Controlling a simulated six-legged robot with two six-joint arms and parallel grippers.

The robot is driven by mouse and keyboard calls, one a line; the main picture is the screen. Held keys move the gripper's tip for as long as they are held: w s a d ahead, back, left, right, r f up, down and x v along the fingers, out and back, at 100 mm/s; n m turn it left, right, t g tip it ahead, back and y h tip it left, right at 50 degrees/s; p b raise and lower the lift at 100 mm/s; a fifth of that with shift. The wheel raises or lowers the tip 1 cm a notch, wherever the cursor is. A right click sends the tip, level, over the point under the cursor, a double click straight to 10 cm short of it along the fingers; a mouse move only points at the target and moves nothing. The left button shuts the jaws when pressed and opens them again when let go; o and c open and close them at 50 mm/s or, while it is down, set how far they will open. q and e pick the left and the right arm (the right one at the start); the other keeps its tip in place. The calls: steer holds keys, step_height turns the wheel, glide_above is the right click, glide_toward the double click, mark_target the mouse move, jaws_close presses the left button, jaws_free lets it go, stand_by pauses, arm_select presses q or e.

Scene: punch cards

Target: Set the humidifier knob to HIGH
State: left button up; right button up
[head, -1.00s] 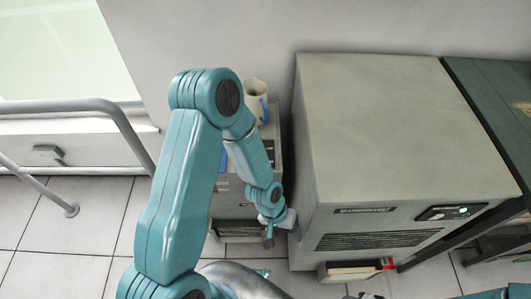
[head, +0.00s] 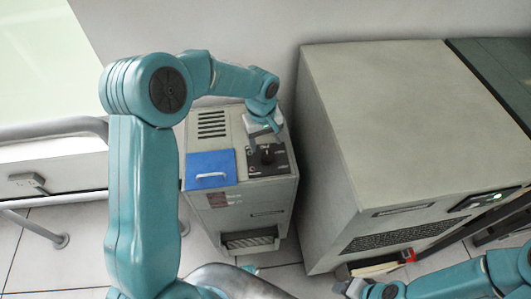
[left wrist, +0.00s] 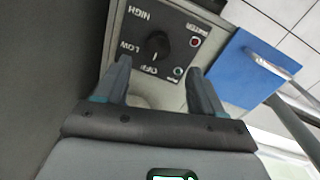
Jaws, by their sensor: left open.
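The humidifier (head: 222,200) is a small grey cabinet with a blue flap on top and a black control panel (head: 283,158). The black knob (head: 267,154) also shows in the left wrist view (left wrist: 157,45), with HIGH, LOW and OFF lettered upside down around it. Its pointer seems to lie toward OFF, but this is hard to tell. My left gripper (head: 264,129) is open and empty above the panel's far edge; in the left wrist view its fingers (left wrist: 158,75) straddle the knob's line, apart from it. My right gripper (head: 352,289) is at the bottom edge, its jaws unclear.
A large grey cabinet (head: 385,110) stands close on the right of the humidifier, with a narrow gap between. A wall is behind. A grey rail (head: 50,129) is at left. A low box with a red-ended item (head: 408,256) sits before the large cabinet.

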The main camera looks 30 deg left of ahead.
mark_target(268, 156)
arm_select(q)
steer(key=f, duration=0.7)
steer(key=shift+w+d, duration=0.25)
steer(key=shift+d, duration=0.05)
steer(key=c, duration=1)
